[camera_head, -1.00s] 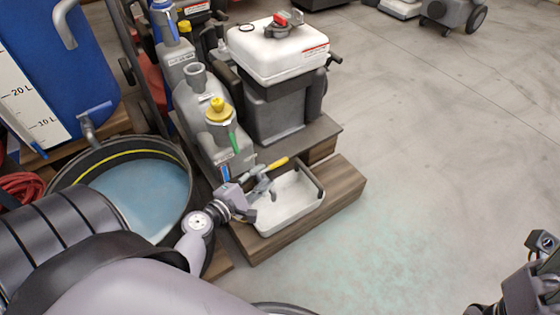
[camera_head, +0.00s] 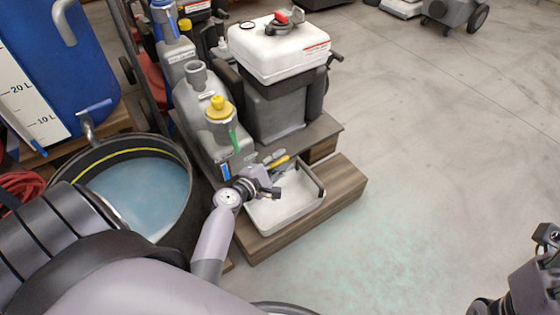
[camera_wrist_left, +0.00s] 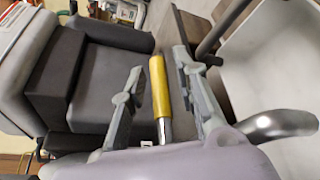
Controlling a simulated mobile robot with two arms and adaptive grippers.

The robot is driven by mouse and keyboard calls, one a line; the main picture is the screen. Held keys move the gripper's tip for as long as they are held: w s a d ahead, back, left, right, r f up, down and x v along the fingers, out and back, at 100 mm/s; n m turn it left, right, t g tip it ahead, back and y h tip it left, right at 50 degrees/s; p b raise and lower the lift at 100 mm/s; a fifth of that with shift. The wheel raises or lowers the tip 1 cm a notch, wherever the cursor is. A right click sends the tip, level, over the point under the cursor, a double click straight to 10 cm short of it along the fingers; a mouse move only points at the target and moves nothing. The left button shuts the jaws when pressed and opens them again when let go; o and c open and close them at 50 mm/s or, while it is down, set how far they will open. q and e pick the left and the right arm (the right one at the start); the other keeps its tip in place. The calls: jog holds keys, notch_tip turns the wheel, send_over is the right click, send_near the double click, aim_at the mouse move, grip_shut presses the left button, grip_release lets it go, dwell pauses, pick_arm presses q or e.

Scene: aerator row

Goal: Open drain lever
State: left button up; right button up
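The drain lever has a yellow handle (camera_head: 280,162) that sticks out low on the grey machine, above a white tray. In the left wrist view the yellow handle (camera_wrist_left: 159,85) is upright in the picture, with a metal stem at its lower end. My left gripper (camera_head: 272,172) is at the lever. In the left wrist view its two fingers (camera_wrist_left: 158,72) are apart, one on each side of the handle, with gaps showing on both sides. The base of the stem is hidden behind my gripper. My right gripper (camera_head: 535,270) is only partly in view at the lower right; its fingers are unclear.
The white tray (camera_head: 290,212) stands on a wooden step (camera_head: 338,192) under my left gripper. A black tub of blue water (camera_head: 178,232) is to the left. A yellow-capped grey tank (camera_head: 205,130) and a white-topped machine (camera_head: 280,55) stand behind. The floor to the right is free.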

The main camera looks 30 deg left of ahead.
pick_arm(q)
grip_shut()
dwell(0.6)
